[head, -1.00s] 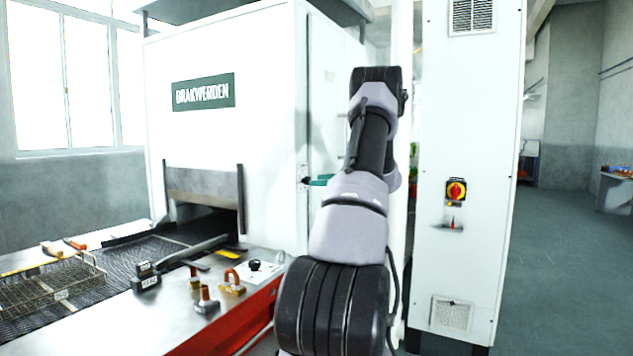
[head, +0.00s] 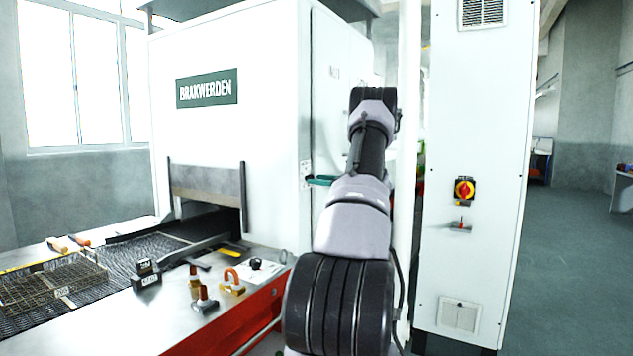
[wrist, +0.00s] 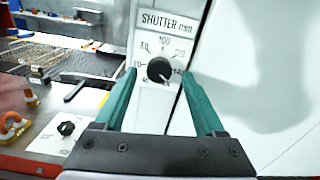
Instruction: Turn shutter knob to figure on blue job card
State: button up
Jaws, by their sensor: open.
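The shutter knob (wrist: 159,69) is round and black with a pale pointer mark, under a "SHUTTER mm" label (wrist: 166,22) on a white plate. Its pointer appears to aim to the lower right. A 100 stands at the top of the scale; other figures are blurred or partly hidden. My gripper (wrist: 160,75) is open, its green fingers on either side of the knob in the wrist view. Contact cannot be told. In the head view its green fingers (head: 322,181) are by the oven's side. I cannot make out a blue job card.
A second black knob (wrist: 66,128) sits on a white plate on the bench. Orange-handled items (head: 232,282) and black blocks (head: 146,273) stand nearby. A wire basket (head: 50,284) rests on the mesh belt (head: 140,250). A white cabinet (head: 475,150) stands right of my arm.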

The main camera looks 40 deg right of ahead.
jog(key=shift+w+a, duration=0.3)
jog(key=shift+w, duration=0.3)
grip_shut()
jog(key=shift+n, duration=0.3)
jog(key=shift+n, duration=7)
jog(key=shift+f, duration=0.1)
